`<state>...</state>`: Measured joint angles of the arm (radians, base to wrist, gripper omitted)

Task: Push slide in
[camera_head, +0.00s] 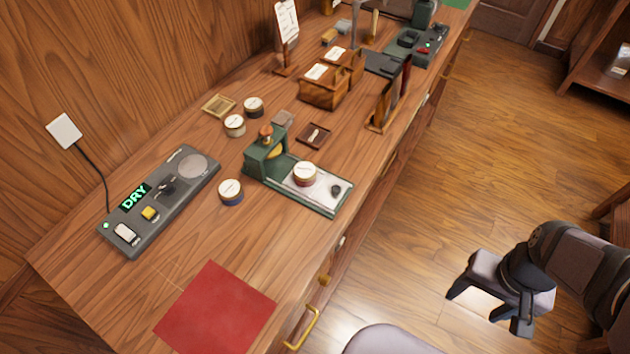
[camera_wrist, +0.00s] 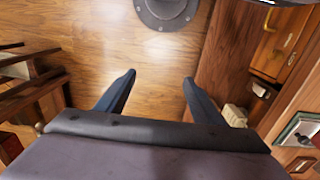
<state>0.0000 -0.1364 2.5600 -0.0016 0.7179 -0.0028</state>
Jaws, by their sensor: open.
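The green press (camera_head: 264,158) stands on the wooden counter with its slide (camera_head: 322,195), a pale plate in a green frame, extending out toward the counter's front edge. A round tin with a white lid (camera_head: 304,174) sits on the slide, and a small dark knob (camera_head: 336,189) is at its outer end. My gripper (camera_head: 488,312) is open and empty, over the floor to the right of the counter and well apart from the slide. In the wrist view its two fingers (camera_wrist: 158,88) are spread with only floor between them.
A grey device reading DRY (camera_head: 160,200) and a red mat (camera_head: 215,312) lie on the counter's near part. Several tins, including one with a blue base (camera_head: 230,192), stand around the press. Wooden boxes (camera_head: 325,92) are farther back. Open floor lies between gripper and counter.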

